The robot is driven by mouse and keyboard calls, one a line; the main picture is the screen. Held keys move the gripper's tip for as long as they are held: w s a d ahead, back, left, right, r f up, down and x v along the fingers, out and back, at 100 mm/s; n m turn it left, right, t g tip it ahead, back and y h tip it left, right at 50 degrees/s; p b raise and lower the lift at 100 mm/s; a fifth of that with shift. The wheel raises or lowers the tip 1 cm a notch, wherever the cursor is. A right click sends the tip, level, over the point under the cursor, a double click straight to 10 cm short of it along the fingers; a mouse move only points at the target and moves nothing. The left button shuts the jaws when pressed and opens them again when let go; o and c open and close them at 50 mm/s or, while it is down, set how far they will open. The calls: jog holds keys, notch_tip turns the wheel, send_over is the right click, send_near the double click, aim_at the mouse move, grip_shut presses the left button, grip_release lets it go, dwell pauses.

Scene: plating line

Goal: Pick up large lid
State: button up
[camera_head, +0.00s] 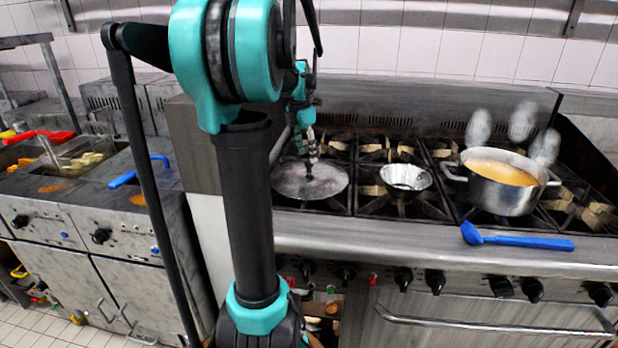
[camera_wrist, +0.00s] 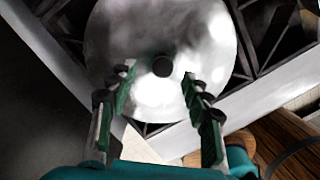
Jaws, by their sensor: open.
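The large lid (camera_head: 327,184) is a round, flat metal disc lying on the left burners of the stove. In the wrist view the lid (camera_wrist: 115,50) fills the upper middle, with its dark round knob (camera_wrist: 162,66) near its centre. My gripper (camera_wrist: 158,80) is open, its two fingers spread to either side below the knob in that view. In the head view my gripper (camera_head: 312,158) points down over the lid, close to the knob. Whether the fingers touch the lid cannot be told. Nothing is held.
A small metal bowl (camera_head: 407,177) sits right of the lid. A pot (camera_head: 497,198) of yellowish liquid stands further right, with steam-like shapes above. A blue ladle (camera_head: 520,241) lies on the stove's front edge. Fryers (camera_head: 75,185) stand at the left.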

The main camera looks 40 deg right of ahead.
aim_at(309, 162)
jog(key=shift+s+d+f, duration=0.1)
jog(key=shift+d+f, duration=0.1)
jog(key=shift+f, duration=0.95)
jog(key=shift+s+d+f, duration=0.1)
jog(key=shift+d+f, duration=0.05)
jog(key=shift+f, duration=0.95)
grip_shut()
